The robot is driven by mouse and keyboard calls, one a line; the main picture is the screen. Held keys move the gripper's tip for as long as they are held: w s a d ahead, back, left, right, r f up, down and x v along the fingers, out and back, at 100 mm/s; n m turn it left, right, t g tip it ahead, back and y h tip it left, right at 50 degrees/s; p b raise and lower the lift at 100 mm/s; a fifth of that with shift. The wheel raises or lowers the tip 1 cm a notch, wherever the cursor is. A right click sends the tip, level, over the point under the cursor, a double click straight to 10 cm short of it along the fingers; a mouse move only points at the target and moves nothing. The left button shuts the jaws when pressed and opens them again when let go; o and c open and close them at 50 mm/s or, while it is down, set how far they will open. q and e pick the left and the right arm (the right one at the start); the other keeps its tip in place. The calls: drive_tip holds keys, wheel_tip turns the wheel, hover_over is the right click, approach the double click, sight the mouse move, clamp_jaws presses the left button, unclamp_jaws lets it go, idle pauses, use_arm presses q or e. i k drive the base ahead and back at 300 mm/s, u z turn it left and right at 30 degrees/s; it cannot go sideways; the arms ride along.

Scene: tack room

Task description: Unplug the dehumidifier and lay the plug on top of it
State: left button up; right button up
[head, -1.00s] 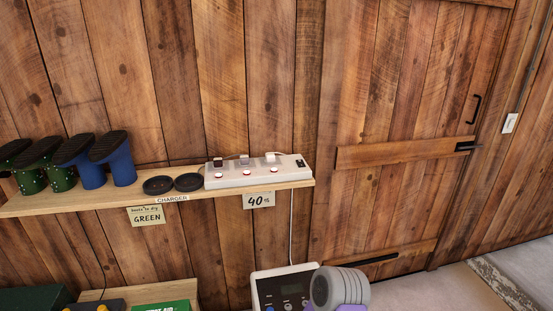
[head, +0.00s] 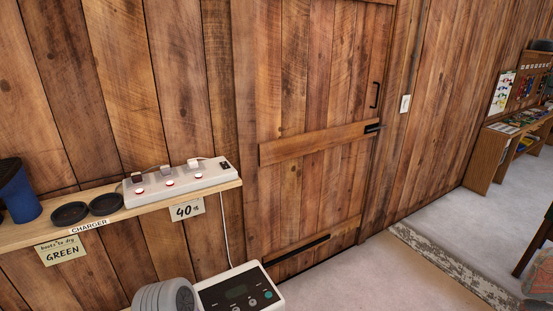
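The dehumidifier (head: 270,293) is a white box with a dark control panel on top, at the bottom of the head view; its lower part is cut off. A white power strip (head: 212,177) lies on the wall shelf. Three plugs sit in it: a dark plug (head: 138,178) on the left, a grey plug (head: 165,169) in the middle and a white plug (head: 194,163) on the right. A white cord (head: 225,235) hangs from behind the shelf towards the dehumidifier; which plug it belongs to is unclear. A grey ribbed part of my arm shows beside the dehumidifier. Neither gripper shows.
A wooden door (head: 310,150) stands behind. Open floor lies right, with a bench (head: 482,160) at far right.

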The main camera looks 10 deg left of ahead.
sight(192, 164)
drive_tip(key=z, duration=0.65)
drive_tip(key=i, duration=4.3)
drive_tip(key=u, duration=4.85)
drive_tip(key=i, duration=0.5)
drive_tip(key=z, duration=0.1)
